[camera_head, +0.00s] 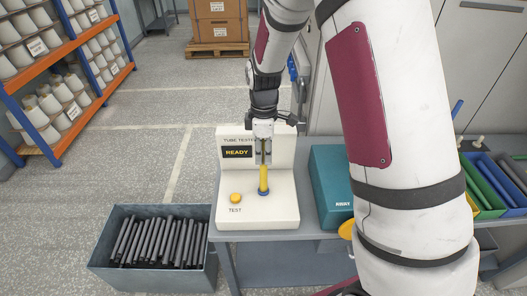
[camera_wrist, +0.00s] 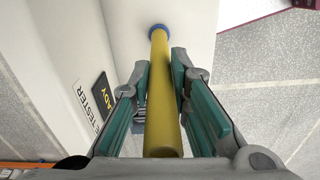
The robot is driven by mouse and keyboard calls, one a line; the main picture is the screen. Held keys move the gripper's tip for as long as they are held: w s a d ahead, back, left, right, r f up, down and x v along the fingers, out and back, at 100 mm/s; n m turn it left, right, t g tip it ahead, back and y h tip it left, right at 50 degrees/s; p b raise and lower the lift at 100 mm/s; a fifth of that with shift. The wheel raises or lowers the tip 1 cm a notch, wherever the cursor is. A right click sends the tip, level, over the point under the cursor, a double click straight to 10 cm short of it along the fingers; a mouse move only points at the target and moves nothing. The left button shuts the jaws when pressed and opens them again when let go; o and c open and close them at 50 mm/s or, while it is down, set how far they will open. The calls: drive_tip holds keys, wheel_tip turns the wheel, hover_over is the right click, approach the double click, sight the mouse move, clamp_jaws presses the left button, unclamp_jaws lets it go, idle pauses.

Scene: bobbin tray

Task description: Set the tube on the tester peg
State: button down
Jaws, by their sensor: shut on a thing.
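A yellow tube (camera_head: 264,180) stands upright on the tube tester (camera_head: 283,210), with its lower end at a blue ring (camera_head: 263,193). In the wrist view the tube (camera_wrist: 161,95) runs between my fingers to the blue ring (camera_wrist: 158,29). My gripper (camera_head: 263,158) is above the tester, shut on the upper part of the tube. In the wrist view my gripper (camera_wrist: 160,90) has a finger on each side of the tube. The tester's display (camera_head: 237,152) reads READY. The peg itself is hidden; I cannot tell how fully the tube is seated.
An orange TEST button (camera_head: 236,198) is left of the tube. A grey bin (camera_head: 104,255) of dark tubes stands at the lower left. A teal box (camera_head: 330,185) sits right of the tester. Coloured trays (camera_head: 492,205) are at the far right, partly behind my arm.

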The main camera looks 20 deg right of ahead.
drive_tip(key=shift+f, duration=0.15)
drive_tip(key=c, duration=1.8)
unclamp_jaws()
drive_tip(key=shift+w+r+p, duration=0.1)
drive_tip(key=shift+r+p, duration=1.05)
drive_tip(key=shift+r, duration=4.35)
drive_tip(key=s+r+m+t+b, duration=0.1)
drive_tip(key=s+r+m+t, duration=0.3)
drive_tip(key=s+r+m, duration=0.9)
drive_tip(key=s+r+t, duration=0.1)
drive_tip(key=s+r, duration=0.1)
drive_tip(key=s, duration=1)
drive_tip(key=shift+s+r+m+t+b, duration=0.2)
drive_tip(key=shift+m+t+b, duration=0.1)
drive_tip(key=shift+t+b, duration=0.1)
